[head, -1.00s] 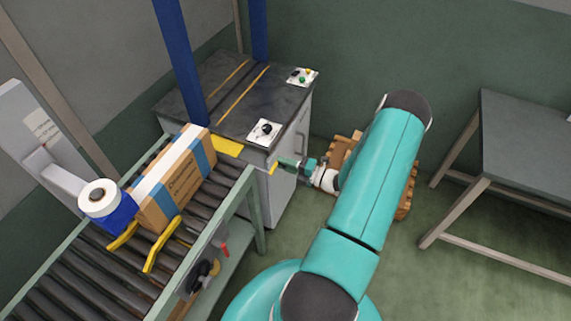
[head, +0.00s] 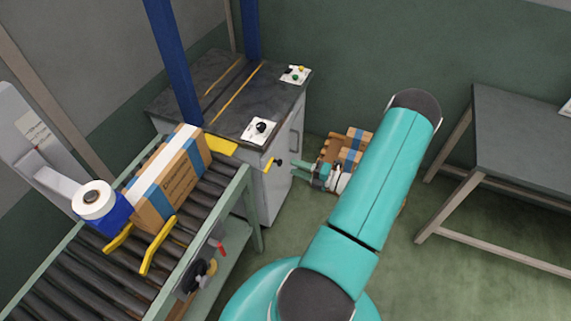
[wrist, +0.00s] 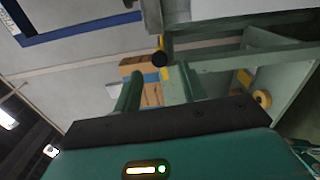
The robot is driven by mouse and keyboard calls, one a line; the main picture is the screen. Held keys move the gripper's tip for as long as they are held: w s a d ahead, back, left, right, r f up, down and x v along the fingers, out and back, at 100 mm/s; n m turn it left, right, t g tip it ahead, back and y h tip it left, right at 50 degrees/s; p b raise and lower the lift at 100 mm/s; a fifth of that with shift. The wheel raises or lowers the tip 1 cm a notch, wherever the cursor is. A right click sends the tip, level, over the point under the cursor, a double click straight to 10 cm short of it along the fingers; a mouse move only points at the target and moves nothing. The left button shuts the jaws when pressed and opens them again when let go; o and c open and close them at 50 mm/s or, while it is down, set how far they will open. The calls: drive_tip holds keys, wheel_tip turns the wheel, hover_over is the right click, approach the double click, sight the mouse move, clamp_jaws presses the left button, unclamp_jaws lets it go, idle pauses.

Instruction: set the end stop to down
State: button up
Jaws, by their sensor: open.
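The end stop (head: 222,145) is a yellow plate across the far end of the roller conveyor, just beyond the carton. Its yellow lever (head: 268,166) with a black knob (head: 279,162) sticks out at the conveyor's right corner, beside the grey cabinet. The knob (wrist: 159,58) and part of the yellow lever (wrist: 165,73) also show in the wrist view. My gripper (head: 299,170) is open and empty, to the right of the knob and apart from it. In the wrist view its two fingers (wrist: 158,76) point towards the lever.
A carton (head: 172,180) with blue bands stands on the conveyor (head: 90,277), by yellow arms (head: 150,245). A dark-topped cabinet (head: 240,95) stands behind. Boxes on a pallet (head: 350,150) lie beyond my gripper. A grey table (head: 525,135) is at the right; floor between is clear.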

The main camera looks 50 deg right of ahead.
drive_tip(key=v, duration=0.7)
drive_tip(key=shift+r, duration=0.1)
drive_tip(key=w+a+r+n+g+y, duration=0.2)
drive_tip(key=w+a+r+n+g, duration=0.4)
drive_tip(key=a+r+n, duration=0.5)
drive_tip(key=w+a+r+n+g+y, duration=0.1)
drive_tip(key=w+a+r+n+g, duration=0.2)
drive_tip(key=a+r+n+g, duration=0.7)
drive_tip(key=s+a+r+n+t+h, duration=0.2)
drive_tip(key=s+a+r+n+h, duration=0.2)
drive_tip(key=n, duration=1)
drive_tip(key=s+a+r+n+t+h, duration=0.2)
drive_tip(key=a+r+n+h, duration=0.3)
drive_tip(key=a+r+n, duration=0.6)
drive_tip(key=shift+s+a+r+n+t, duration=0.3)
drive_tip(key=shift+s+n, duration=0.6)
drive_tip(key=shift+n, duration=0.7)
